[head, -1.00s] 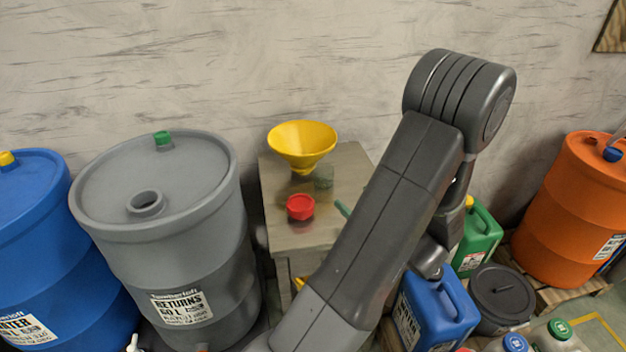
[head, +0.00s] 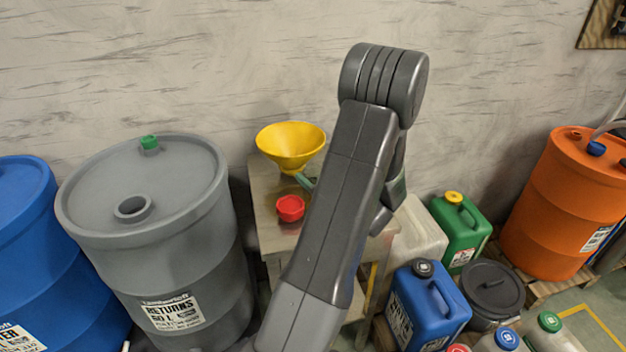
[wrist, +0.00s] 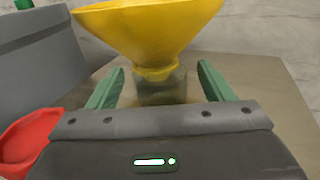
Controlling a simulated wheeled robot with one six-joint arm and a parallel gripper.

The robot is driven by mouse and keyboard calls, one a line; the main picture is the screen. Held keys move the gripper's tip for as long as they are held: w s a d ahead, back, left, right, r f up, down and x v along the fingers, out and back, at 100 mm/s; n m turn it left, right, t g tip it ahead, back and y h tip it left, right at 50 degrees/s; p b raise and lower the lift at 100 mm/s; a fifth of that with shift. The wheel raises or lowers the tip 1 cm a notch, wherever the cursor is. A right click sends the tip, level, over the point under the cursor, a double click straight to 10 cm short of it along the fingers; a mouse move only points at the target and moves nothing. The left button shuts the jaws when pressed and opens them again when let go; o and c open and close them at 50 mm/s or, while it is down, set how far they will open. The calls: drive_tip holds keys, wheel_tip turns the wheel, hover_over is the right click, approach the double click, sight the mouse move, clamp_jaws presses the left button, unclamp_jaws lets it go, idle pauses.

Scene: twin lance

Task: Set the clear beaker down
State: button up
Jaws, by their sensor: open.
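The clear beaker (wrist: 162,92) is a see-through, greenish-grey vessel, upright at the tabletop between my gripper's fingertips in the wrist view. My arm hides it in the head view. My gripper (wrist: 160,70) is open, with one green finger on each side of the beaker and a visible gap at both sides. In the head view only one green finger (head: 306,181) shows past my arm, just below the yellow funnel (head: 291,143). The funnel's spout is right at the beaker in the wrist view; I cannot tell whether it is over or behind it.
A red cap-like dish (head: 290,208) is on the small table (head: 270,232), left of my gripper. A grey drum (head: 150,195) stands left of the table. Blue (head: 428,305) and green (head: 460,230) jerrycans stand to its right. The wall is close behind.

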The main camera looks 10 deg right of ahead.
drive_tip(key=shift+w, duration=0.1)
drive_tip(key=shift+c, duration=0.2)
drive_tip(key=c, duration=1.1)
drive_tip(key=shift+r, duration=0.25)
